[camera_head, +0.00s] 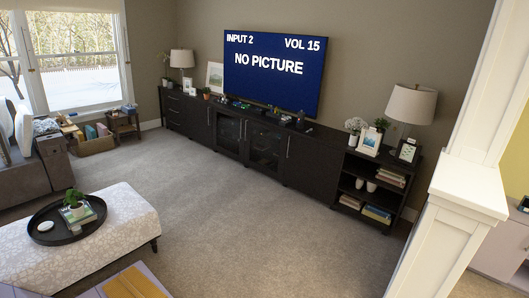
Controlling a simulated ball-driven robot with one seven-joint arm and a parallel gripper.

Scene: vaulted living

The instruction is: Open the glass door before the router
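A long dark media cabinet (312,164) stands against the far wall under the television. Two glass doors are in its middle part: a left glass door (228,134) and a right glass door (263,147). Both look shut, with upright metal handles near where they meet. Dim items show behind the glass, too dark and small to name. I cannot pick out a router for sure. My gripper is not in view.
Open carpet (235,215) lies before the cabinet. A patterned ottoman (125,225) with a dark round tray (42,236) is at lower left. A white pillar (455,205) stands at right. An unclear purple and orange thing (135,285) is at the bottom edge.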

